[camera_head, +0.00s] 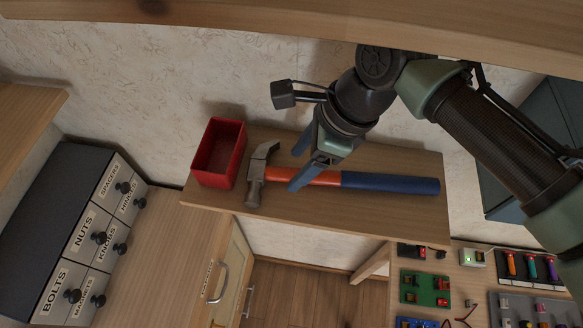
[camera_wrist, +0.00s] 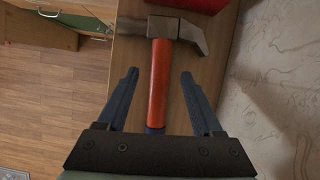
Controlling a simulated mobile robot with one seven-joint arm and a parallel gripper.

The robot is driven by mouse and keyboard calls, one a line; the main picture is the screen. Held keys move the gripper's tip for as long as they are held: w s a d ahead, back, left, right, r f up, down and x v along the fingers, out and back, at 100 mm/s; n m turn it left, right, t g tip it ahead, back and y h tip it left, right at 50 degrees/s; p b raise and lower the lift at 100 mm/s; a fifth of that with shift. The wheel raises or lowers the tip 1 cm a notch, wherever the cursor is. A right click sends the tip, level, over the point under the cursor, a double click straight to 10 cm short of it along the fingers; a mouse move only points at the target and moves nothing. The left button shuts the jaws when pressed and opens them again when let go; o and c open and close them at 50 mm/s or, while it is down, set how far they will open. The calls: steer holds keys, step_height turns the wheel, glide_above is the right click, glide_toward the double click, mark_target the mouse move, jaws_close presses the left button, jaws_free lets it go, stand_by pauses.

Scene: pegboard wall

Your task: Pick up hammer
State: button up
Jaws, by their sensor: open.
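The hammer (camera_head: 390,184) lies flat on a wooden shelf (camera_head: 407,219), its grey steel head at the left and its orange and blue handle running right. My gripper (camera_head: 298,168) is open at the orange part of the handle, close to the head. In the wrist view, my gripper (camera_wrist: 161,85) has one finger on each side of the orange handle of the hammer (camera_wrist: 160,80), with a gap on both sides. The head lies beyond the fingertips. The blue part of the handle is mostly hidden behind the gripper's body. I cannot tell whether the fingertips touch the shelf.
A red open box (camera_head: 219,152) stands on the shelf just left of the hammer head. A wall runs behind the shelf. A dark drawer cabinet (camera_head: 50,190) stands at the left. Small boards and tools (camera_head: 425,288) lie below at the right. An overhead wooden board (camera_head: 200,14) crosses the top.

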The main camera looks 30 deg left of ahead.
steer(key=shift+x, duration=0.95)
steer(key=shift+f+p, duration=0.2)
steer(key=shift+p, duration=0.1)
jaws_close()
stand_by(1.2)
